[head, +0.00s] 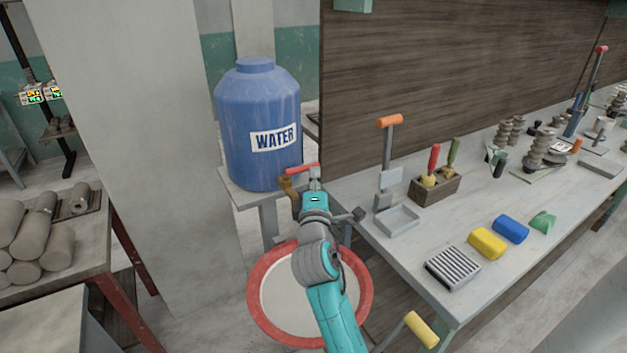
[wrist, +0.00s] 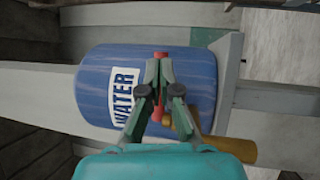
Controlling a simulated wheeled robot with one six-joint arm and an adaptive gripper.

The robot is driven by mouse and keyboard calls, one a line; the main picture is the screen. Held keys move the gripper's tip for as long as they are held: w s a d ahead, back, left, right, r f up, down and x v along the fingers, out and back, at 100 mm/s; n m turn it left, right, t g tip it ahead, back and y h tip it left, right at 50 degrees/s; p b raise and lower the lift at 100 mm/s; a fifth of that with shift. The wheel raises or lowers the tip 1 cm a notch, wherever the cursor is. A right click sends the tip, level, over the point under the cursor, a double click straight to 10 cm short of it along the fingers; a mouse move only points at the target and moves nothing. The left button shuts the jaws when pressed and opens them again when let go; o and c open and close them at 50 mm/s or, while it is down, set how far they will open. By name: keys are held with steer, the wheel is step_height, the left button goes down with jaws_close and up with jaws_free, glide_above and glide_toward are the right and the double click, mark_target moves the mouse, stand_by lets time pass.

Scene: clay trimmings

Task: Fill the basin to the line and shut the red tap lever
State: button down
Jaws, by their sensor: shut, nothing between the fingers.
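The blue water tank (head: 255,115) with a WATER label stands on a stand left of the workbench; it also shows in the wrist view (wrist: 200,85). Its brass tap (head: 288,187) is low on the tank's side, with the red lever (head: 298,169) lying roughly level above it. My gripper (head: 315,174) is shut and empty at the lever's right end. In the wrist view, my fingers (wrist: 158,68) cover part of the red lever (wrist: 158,112); I cannot tell if they touch it. The red-rimmed basin (head: 262,311) is below, partly hidden by my arm. Its fill line and any stream are not discernible.
The workbench (head: 405,255) on the right holds an orange-handled tool (head: 390,122), a wooden tool box (head: 436,188), yellow (head: 487,243) and blue (head: 511,229) blocks. A left table (head: 75,277) holds clay rolls. A grey pillar (head: 145,170) stands behind.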

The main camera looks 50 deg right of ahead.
steer(key=shift+w+d, duration=0.2)
steer(key=shift+d, duration=0.05)
stand_by(0.6)
